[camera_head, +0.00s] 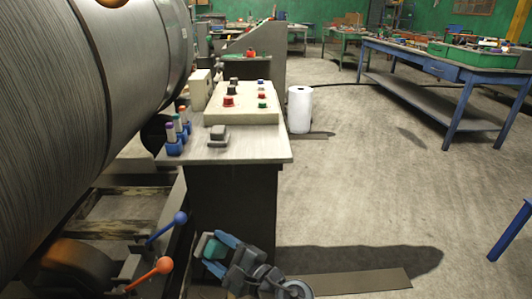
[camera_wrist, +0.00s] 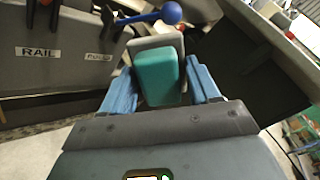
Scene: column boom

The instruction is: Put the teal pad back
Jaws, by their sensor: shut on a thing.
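The teal pad (camera_wrist: 158,76) shows in the wrist view between the two blue fingers of my gripper (camera_wrist: 162,88). A grey plate or backing (camera_wrist: 150,42) shows just beyond the pad's far edge. In the head view my gripper (camera_head: 217,247) is low in front of the dark cabinet under the console, with the teal pad (camera_head: 211,248) at its fingers. The fingers are shut on the pad. The place where the pad belongs cannot be made out in these frames.
A blue-knobbed lever (camera_head: 180,218) and an orange-knobbed lever (camera_head: 164,265) stand left of my gripper. The console top (camera_head: 240,148) overhangs the cabinet. A large grey roll (camera_head: 60,100) fills the left. Open floor (camera_head: 370,200) lies to the right. In the wrist view, a panel reads RAIL (camera_wrist: 38,52).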

